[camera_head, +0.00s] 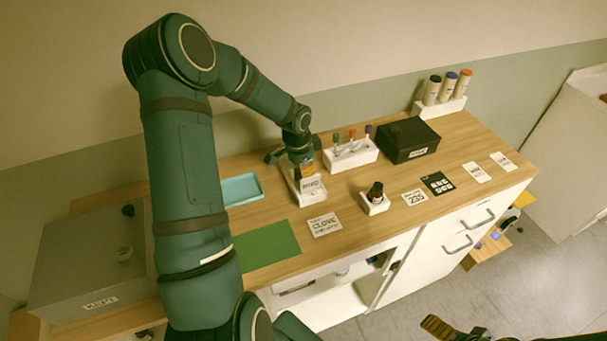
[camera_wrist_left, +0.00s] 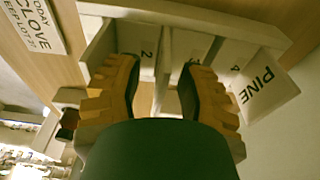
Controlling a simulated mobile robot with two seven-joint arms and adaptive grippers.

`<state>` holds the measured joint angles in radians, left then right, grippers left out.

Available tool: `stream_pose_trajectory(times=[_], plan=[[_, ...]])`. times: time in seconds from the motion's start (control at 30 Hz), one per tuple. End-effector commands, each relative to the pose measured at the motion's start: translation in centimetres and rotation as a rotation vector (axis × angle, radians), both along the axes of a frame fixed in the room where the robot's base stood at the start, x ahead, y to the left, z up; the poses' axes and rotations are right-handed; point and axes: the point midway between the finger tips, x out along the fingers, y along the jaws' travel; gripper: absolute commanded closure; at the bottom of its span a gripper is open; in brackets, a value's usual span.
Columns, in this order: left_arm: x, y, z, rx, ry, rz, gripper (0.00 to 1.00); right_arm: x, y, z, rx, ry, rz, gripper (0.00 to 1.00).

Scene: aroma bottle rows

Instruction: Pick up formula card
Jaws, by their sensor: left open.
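A white card holder (camera_head: 309,197) stands on the wooden counter, with a card (camera_head: 312,184) upright in it whose print is too small to read surely. My right gripper (camera_head: 455,331) shows only partly at the bottom edge.
A CLOVE sign (camera_head: 325,225) lies in front of the holder. A white rack of small bottles (camera_head: 350,153), a black box (camera_head: 407,139) and a dark bottle in a stand (camera_head: 375,197) are to the right. A teal tray (camera_head: 241,188) and green mat (camera_head: 266,245) lie left.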

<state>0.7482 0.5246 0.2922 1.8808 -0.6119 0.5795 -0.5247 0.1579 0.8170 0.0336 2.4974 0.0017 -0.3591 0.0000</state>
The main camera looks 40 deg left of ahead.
Motion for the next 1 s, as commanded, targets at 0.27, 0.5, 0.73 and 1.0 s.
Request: stream_pose_trajectory(times=[0.27,0.5,0.73,1.0], plan=[[0.0,0.0,0.0,0.000,0.000,0.000,1.00,0.0,0.0,0.0,0.000,0.000,0.000,0.00],[0.0,0.0,0.0,0.000,0.000,0.000,1.00,0.0,0.0,0.0,0.000,0.000,0.000,0.00],[0.1,0.1,1.3,0.003,-0.004,-0.001,1.00,0.0,0.0,0.0,0.000,0.000,0.000,0.00],[0.1,0.1,6.4,0.003,-0.005,0.001,1.00,0.0,0.0,0.2,0.000,0.000,0.000,0.00]])
